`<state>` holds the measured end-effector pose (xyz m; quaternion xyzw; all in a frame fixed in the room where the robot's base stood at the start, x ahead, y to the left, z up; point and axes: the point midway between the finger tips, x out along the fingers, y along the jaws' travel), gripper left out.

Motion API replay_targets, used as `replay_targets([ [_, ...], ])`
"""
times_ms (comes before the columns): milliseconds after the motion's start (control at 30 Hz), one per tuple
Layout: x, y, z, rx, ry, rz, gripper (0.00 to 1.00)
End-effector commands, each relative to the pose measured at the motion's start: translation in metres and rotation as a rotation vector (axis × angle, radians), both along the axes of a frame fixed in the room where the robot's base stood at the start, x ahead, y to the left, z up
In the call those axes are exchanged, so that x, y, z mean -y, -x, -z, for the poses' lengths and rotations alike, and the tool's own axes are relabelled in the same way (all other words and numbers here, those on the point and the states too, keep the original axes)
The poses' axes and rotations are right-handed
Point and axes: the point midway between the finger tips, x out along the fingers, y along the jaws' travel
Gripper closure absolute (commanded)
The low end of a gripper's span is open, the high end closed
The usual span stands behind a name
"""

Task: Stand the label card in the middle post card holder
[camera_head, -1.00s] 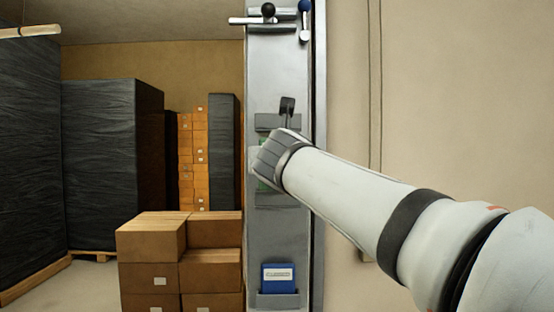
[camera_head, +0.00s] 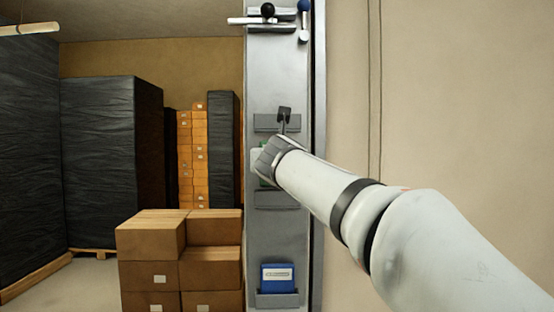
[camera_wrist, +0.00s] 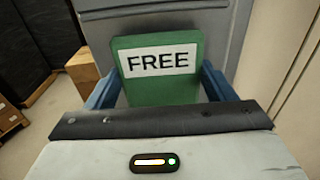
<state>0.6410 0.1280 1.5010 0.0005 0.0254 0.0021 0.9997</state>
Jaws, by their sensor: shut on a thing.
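The label card is green with a white panel reading FREE. It shows upright in the wrist view (camera_wrist: 160,68), between the blue fingers of my gripper (camera_wrist: 160,88). In the head view only a green strip of the card (camera_head: 263,182) shows beside my gripper (camera_head: 262,163), which hides most of it. My gripper is shut on the card. The middle card holder (camera_head: 275,199) is a grey ledge on the post, just below the card. I cannot tell whether the card's lower edge touches it.
The grey post (camera_head: 277,235) also bears an upper holder (camera_head: 264,122) and a lower holder (camera_head: 277,300) with a blue card (camera_head: 278,276). Levers with a black knob (camera_head: 268,10) and a blue knob (camera_head: 304,6) are above. Stacked cartons (camera_head: 150,240) stand left of the post.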

Motion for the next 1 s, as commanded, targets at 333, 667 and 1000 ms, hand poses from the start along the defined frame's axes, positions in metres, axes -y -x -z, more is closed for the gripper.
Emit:
replay_targets([
  [333, 0.000, -0.001, 0.026, 0.000, 0.000, 0.000, 0.46],
  [667, 0.000, 0.000, 0.036, 0.001, 0.001, 0.000, 0.46],
  [1000, 0.000, 0.000, 0.036, 0.001, 0.001, 0.000, 0.22],
])
